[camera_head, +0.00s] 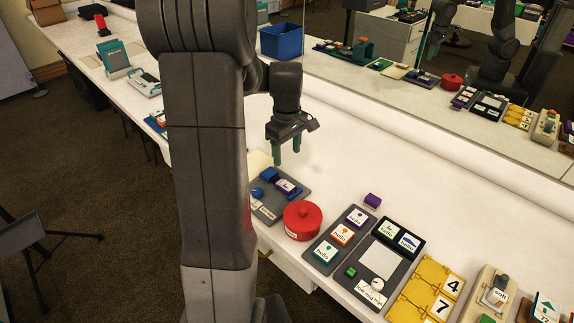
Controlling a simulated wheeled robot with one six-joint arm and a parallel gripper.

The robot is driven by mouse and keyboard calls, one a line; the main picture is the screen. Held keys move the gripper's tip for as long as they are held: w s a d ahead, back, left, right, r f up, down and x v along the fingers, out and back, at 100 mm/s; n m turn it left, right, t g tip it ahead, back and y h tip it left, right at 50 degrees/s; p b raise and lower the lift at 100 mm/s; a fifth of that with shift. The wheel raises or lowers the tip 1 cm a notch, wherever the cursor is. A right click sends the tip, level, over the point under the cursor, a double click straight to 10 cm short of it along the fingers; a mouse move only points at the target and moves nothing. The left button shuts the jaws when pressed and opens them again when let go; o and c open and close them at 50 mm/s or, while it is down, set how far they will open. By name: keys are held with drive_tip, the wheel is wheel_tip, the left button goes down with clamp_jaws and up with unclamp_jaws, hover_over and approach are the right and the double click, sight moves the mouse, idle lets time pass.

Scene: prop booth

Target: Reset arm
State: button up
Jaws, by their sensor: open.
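My gripper (288,151) hangs from my dark grey arm above the white counter, fingers pointing down. Its two green fingers are apart, with nothing seen between them. It is above and behind a grey tray (268,212) that holds blue and purple pieces. My arm's upright links fill the left centre and hide part of the counter behind them.
Right of the tray, a red round lidded pot (303,220), a grey card board (323,262), a black-topped board (400,225) and yellow number panels (425,290) line the front edge. A purple block (372,200) lies behind. A blue bin (282,41) stands by the mirror.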

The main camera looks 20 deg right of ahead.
sight(287, 186)
drive_tip(key=shift+r, duration=0.95)
drive_tip(key=shift+f, duration=0.1)
wheel_tip(287, 186, down, 14)
drive_tip(key=shift+r, duration=0.15)
wheel_tip(287, 186, up, 2)
drive_tip(key=shift+r+p, duration=0.15)
drive_tip(key=shift+p, duration=0.75)
drive_tip(key=shift+r, duration=0.35)
drive_tip(key=shift+f, duration=0.1)
